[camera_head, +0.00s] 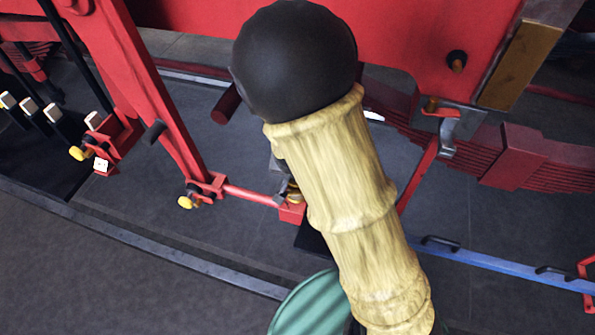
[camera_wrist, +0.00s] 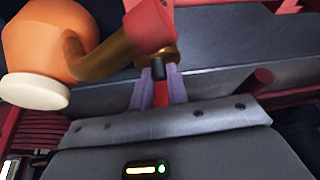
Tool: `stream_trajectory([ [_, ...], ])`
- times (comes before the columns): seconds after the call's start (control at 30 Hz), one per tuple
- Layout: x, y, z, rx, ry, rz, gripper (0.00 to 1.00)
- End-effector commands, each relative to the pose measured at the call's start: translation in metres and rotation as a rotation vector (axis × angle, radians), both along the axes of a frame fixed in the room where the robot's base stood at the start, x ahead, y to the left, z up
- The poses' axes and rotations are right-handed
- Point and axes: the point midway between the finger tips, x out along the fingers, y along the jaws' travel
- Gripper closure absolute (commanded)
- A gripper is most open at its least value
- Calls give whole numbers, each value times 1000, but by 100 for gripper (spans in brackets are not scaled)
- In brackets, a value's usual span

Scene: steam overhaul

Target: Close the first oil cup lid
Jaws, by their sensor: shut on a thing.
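In the wrist view, my gripper (camera_wrist: 159,77) has its two pale purple fingers closed around a small dark piece (camera_wrist: 158,69). This piece sits at a brass collar (camera_wrist: 170,58), beneath a red block (camera_wrist: 149,28). I cannot tell clearly whether the dark piece is part of an oil cup lid. A bent brass pipe (camera_wrist: 100,65) runs from the collar area to a rounded orange body (camera_wrist: 45,38) with a cream disc end. My gripper is not clearly visible in the head view. No oil cup lid can be made out there for certain.
In the head view, red linkage rods with yellow knobs (camera_head: 185,202) stand at left. A red frame (camera_head: 415,50) fills the top. A leaf spring (camera_head: 515,160) and a blue rail (camera_head: 500,265) lie at right. Open grey floor (camera_head: 90,280) shows at lower left.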

Motion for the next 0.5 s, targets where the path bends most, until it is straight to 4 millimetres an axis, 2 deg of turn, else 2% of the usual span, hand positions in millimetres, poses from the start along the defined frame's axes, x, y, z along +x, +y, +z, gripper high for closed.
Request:
stream_trajectory([
  [0.5, -6, 3, -6, -45, -128, 2, 100],
])
